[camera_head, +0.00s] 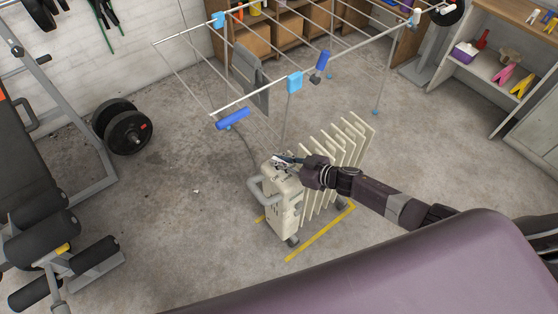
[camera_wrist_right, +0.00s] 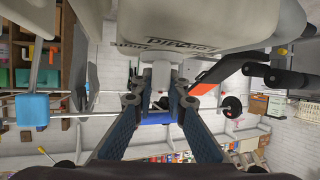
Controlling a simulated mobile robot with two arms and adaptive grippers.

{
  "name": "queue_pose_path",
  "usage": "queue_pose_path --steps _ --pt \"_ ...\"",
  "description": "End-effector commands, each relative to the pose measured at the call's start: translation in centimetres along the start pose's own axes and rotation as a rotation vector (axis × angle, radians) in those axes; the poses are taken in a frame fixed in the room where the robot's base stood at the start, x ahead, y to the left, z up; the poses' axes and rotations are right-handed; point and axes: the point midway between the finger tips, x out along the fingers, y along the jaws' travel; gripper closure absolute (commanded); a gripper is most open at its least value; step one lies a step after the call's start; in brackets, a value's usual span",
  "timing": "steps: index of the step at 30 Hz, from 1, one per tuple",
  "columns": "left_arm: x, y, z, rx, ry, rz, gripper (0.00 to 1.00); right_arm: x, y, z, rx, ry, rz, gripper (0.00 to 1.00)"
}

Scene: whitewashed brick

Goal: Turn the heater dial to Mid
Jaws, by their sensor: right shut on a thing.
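The cream oil-filled heater (camera_head: 283,207) stands on the floor in the middle of the head view, with its fins to the right and a looped handle at its left end. My right gripper (camera_head: 283,160) is at the top of the heater's control end. In the right wrist view the heater body (camera_wrist_right: 200,22) fills the top, and my right gripper (camera_wrist_right: 160,98) is shut on a small pale dial (camera_wrist_right: 161,74). The fingers hide much of the dial, and I cannot read its setting. My left gripper is not in view.
A wire drying rack (camera_head: 265,95) with blue parts stands just behind the heater. Weight plates (camera_head: 128,130) and a gym bench (camera_head: 40,235) are at the left. Shelves (camera_head: 500,75) stand at the right. Yellow floor markings (camera_head: 318,234) edge the heater; bare floor lies to its left.

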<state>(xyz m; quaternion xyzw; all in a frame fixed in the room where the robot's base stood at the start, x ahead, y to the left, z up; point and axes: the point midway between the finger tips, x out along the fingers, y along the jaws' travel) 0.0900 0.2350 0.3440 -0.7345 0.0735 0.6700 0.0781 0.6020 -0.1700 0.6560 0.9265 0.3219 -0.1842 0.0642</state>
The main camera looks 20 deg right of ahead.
Motion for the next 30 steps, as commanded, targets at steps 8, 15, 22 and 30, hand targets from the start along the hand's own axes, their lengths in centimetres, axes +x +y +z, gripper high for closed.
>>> queue_pose_path --steps 8,15,22,30 --pt "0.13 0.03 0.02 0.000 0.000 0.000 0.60 -0.01 0.03 0.01 -0.011 0.000 -0.025 1.00" --pt "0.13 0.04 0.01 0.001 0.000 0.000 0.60 0.00 0.00 0.01 -0.010 0.000 -0.025 1.00" --pt "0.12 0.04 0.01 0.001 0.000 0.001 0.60 0.02 -0.03 0.01 -0.010 0.000 -0.025 0.70" --pt "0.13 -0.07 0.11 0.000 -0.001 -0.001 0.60 -0.12 -0.02 0.02 -0.010 0.000 -0.025 0.70"
